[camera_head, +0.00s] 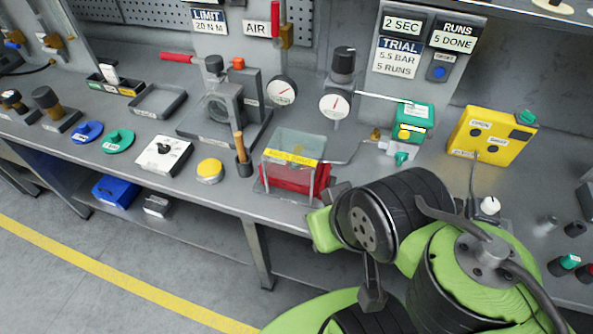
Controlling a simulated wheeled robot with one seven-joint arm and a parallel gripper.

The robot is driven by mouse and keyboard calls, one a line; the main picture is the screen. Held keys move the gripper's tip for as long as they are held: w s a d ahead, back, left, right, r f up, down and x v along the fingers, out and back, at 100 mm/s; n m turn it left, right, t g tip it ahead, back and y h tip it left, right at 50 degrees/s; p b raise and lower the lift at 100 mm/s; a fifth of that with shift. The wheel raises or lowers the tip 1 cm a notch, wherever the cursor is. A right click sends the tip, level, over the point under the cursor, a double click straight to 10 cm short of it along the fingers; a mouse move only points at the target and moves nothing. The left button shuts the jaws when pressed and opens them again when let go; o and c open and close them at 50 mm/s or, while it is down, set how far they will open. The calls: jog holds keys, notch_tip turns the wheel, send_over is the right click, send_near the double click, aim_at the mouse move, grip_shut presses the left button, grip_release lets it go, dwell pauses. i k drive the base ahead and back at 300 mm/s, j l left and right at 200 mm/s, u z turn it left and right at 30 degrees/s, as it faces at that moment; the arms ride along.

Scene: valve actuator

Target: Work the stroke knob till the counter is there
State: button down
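A sign reading RUNS 5 DONE (453,38) hangs on the back panel at the upper right, with a blue button (439,72) below it. A white box with a black knob (163,148) stands at the front of the bench on the left. I cannot tell which is the stroke knob. My green and black arm fills the lower right. A small grey part (336,190) shows beyond it, beside the red guarded box, and may belong to my gripper. The fingertips are hidden.
The red box under a clear cover (293,175) stands at the bench's front edge, close to my arm. A green actuator (412,122), a yellow box (490,137), two dials and a grey clamp fixture (222,105) stand behind. A yellow button (209,170) sits left of the red box.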

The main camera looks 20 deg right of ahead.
aim_at(400, 157)
jog(key=z, duration=1.35)
jog(key=l, duration=0.1)
